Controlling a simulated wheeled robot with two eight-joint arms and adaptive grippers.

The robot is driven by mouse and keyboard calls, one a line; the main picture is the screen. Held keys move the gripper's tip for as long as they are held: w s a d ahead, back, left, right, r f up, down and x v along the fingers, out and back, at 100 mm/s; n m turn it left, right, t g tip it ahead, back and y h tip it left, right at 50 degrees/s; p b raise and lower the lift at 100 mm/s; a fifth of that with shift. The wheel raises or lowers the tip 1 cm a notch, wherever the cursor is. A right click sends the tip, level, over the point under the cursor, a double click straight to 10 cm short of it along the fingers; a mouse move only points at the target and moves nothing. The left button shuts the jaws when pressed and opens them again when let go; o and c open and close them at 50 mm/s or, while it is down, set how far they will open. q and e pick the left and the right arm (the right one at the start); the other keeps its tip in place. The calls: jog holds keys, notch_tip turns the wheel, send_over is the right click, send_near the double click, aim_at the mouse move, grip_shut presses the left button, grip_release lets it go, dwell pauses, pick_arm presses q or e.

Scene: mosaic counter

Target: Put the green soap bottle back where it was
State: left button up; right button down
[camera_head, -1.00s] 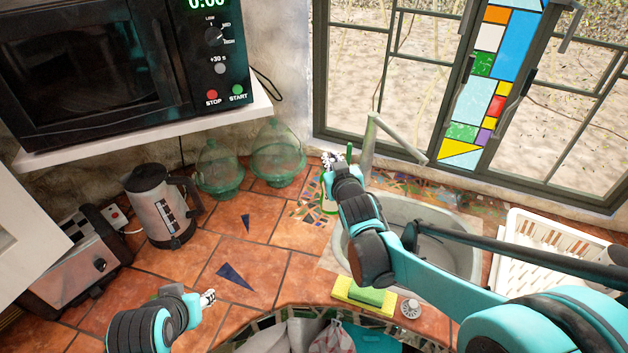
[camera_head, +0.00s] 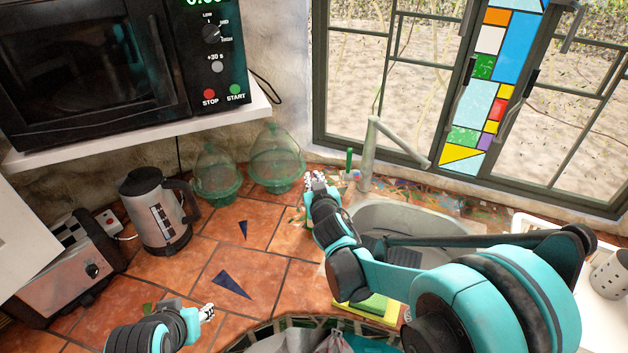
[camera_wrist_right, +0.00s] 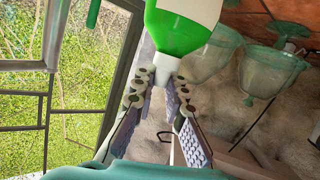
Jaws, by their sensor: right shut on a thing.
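The green soap bottle (camera_wrist_right: 180,32) shows large at the top of the right wrist view, with a pale label and a narrow white neck. My right gripper (camera_wrist_right: 165,80) is shut on it at the neck. In the head view my right gripper (camera_head: 316,180) is over the back of the counter, left of the tap; the gripper and arm hide most of the bottle there. I cannot tell whether its base touches the counter. My left gripper (camera_head: 207,312) is low over the front left of the counter, too small to show its jaws clearly.
The tap (camera_head: 368,155) and sink (camera_head: 400,215) are right of my right gripper. A thin green upright thing (camera_head: 349,160) stands by the tap. Two green glass jars (camera_head: 277,160) (camera_head: 216,178) stand to the left, then a kettle (camera_head: 155,212). Tiles (camera_head: 265,262) before the jars are clear.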

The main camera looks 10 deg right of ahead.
jog(key=c, duration=1.6)
grip_release()
jog(key=shift+o, duration=0.2)
jog(key=shift+r, duration=0.1)
jog(key=p+v, duration=0.3)
jog(key=v, duration=0.8)
jog(key=s+d+f+g, duration=0.1)
jog(key=s+g, duration=0.1)
jog(key=s, duration=0.4)
jog(key=s+d+f+m+g, duration=0.1)
jog(key=s+d+f+g, duration=0.1)
jog(key=s, duration=0.5)
jog(key=s+d+f+g, duration=0.2)
jog(key=s+g, duration=0.2)
jog(key=s, duration=0.2)
jog(key=shift+s+y, duration=0.3)
jog(key=shift+s, duration=0.1)
